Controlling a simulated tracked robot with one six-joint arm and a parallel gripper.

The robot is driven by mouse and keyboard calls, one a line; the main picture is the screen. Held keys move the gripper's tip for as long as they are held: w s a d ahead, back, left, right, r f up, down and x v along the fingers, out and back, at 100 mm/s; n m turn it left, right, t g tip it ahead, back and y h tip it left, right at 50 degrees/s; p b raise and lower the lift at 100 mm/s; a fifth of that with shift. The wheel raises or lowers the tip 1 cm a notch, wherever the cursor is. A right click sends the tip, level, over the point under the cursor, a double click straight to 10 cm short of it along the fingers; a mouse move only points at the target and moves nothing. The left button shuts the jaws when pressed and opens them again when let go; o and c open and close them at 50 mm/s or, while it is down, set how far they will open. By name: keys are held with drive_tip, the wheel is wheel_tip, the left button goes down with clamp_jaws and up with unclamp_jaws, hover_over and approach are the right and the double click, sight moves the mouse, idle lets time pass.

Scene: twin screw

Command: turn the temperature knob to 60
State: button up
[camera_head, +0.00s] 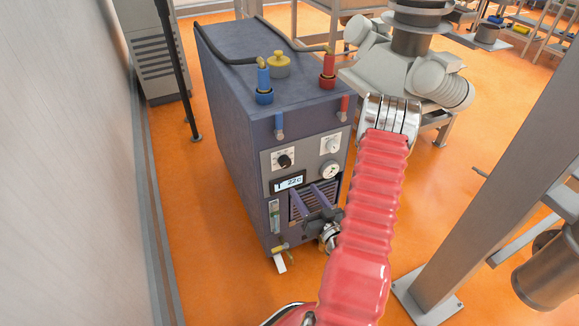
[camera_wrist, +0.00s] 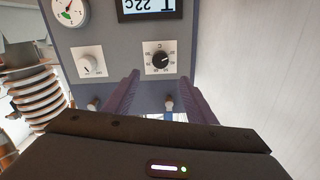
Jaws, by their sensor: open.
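The temperature knob (camera_head: 285,161) is a small black dial on a white scale plate on the front of a blue-grey cabinet. In the wrist view the knob (camera_wrist: 160,60) appears upside down, with a "C" on its plate. The display (camera_head: 289,183) below it reads 22c; it also shows in the wrist view (camera_wrist: 150,8). My gripper (camera_head: 309,194) is open and empty in front of the panel, below and right of the knob. In the wrist view its purple fingers (camera_wrist: 160,80) lie either side of the knob's column, apart from it.
A white knob (camera_head: 332,146) and a round gauge (camera_head: 330,170) sit right of the black knob. Blue and red fittings (camera_head: 264,85) with hoses stand on the cabinet top. A grey post (camera_head: 480,200) rises at right, and a wall (camera_head: 70,160) at left. Orange floor lies around the cabinet.

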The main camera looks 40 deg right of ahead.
sight(289, 164)
idle(0.3)
drive_tip(key=x, duration=1.4)
drive_tip(key=shift+s, duration=0.1)
drive_tip(key=shift+c, duration=0.4)
drive_tip(key=c, duration=0.9)
drive_tip(key=shift+s+d, duration=0.1)
drive_tip(key=shift+d, duration=0.35)
drive_tip(key=shift+c, duration=0.3)
drive_tip(key=shift+a, duration=0.3)
